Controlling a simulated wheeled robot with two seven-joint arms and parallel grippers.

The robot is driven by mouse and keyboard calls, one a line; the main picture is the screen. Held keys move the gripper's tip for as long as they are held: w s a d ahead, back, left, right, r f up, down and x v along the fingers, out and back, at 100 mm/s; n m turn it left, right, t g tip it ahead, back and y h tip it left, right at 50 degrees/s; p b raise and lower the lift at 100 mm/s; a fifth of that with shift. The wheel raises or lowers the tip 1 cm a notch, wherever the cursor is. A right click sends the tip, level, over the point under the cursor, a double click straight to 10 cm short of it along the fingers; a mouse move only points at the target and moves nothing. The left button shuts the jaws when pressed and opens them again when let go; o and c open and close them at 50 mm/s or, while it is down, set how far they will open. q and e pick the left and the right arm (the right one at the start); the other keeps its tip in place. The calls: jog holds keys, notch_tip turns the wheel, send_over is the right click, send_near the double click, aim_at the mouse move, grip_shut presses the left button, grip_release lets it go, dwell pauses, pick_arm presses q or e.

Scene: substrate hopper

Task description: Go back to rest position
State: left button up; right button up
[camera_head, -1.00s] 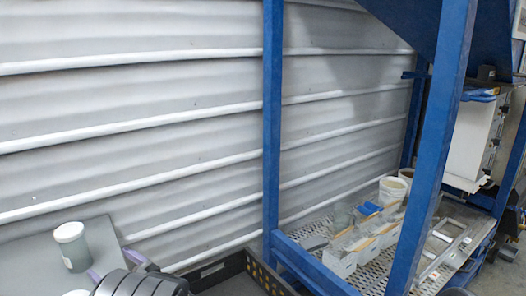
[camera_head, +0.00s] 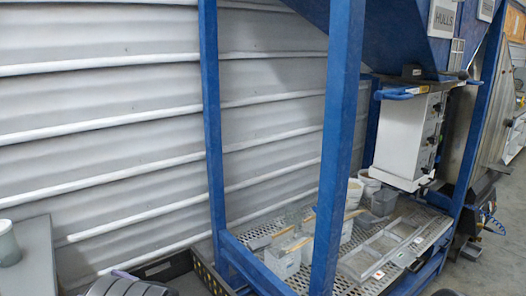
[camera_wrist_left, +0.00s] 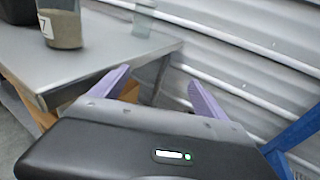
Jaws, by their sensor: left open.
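My left gripper (camera_wrist_left: 152,88) shows in the left wrist view with its two purple fingers spread apart and nothing between them. It is beside the corner of a grey table, with the ribbed wall beyond. In the head view only a dark part of my left arm shows at the bottom left, and the fingers are hardly visible there. My right gripper is not in view.
A grey table (camera_wrist_left: 120,62) holds a labelled jar (camera_wrist_left: 62,24) and a clear jar (camera_wrist_left: 144,18). The blue hopper frame (camera_head: 338,150) stands around a perforated platform (camera_head: 345,285) with several tubs. A white box (camera_head: 405,135) hangs at the right.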

pick_arm(q)
jog(key=s+d+f+n+g+h, duration=0.35)
jog(key=s+f, duration=0.55)
jog(key=f, duration=0.4)
jog(key=s+d+f+n+g+h, duration=0.3)
jog(key=s+d+f+g+h, duration=0.15)
jog(key=s+f, duration=0.65)
jog(key=s+d+f+n+g+h, duration=0.1)
jog(key=s+d+f+n+h, duration=0.35)
jog(key=d, duration=0.35)
jog(key=s+d+f+n+g+h, duration=0.1)
jog(key=s+d+f+n+h, duration=0.2)
jog(key=s+d+f, duration=0.3)
jog(key=w+d+n+t+h, duration=0.1)
jog(key=d+n+t+h, duration=0.2)
jog(key=d+n, duration=0.8)
jog(key=shift+d+r, duration=0.15)
jog(key=shift+d, duration=0.05)
jog(key=shift+h, duration=0.25)
jog(key=shift+c, duration=0.3)
